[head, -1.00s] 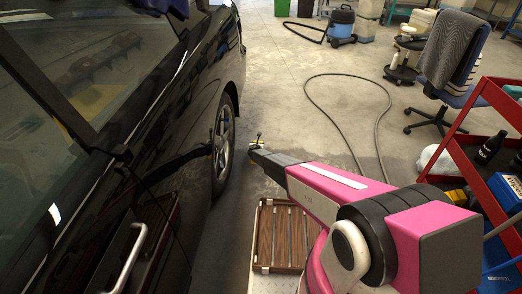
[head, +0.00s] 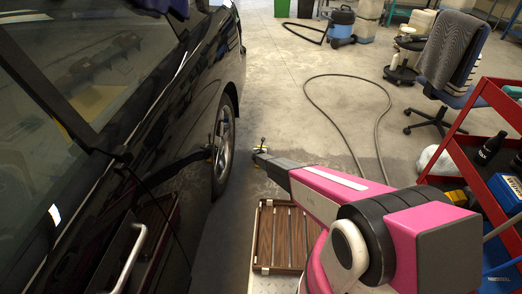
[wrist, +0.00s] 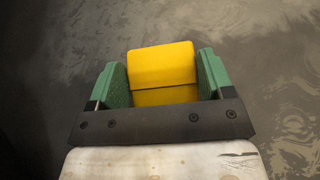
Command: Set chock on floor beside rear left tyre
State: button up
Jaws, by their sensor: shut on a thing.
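My gripper (head: 261,148) reaches out over the floor to the right of the black car's tyre (head: 223,146), with a gap between them in the head view. In the wrist view its green fingers (wrist: 163,85) are shut on a yellow chock (wrist: 163,65), held between them. In the head view the chock shows only as a small yellow bit at the arm's tip. Below it is grey floor (wrist: 270,60); the tyre is not clearly visible in the wrist view. I cannot tell the chock's exact height above the floor.
The black car (head: 150,130) fills the left side. A slatted wooden crate (head: 267,225) is in front of me. A red trolley (head: 470,165) and blue chair (head: 455,85) stand at right. A hose (head: 345,77) lies on the floor; open floor extends beyond.

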jog(key=o, duration=1.7)
jog(key=shift+f, duration=0.15)
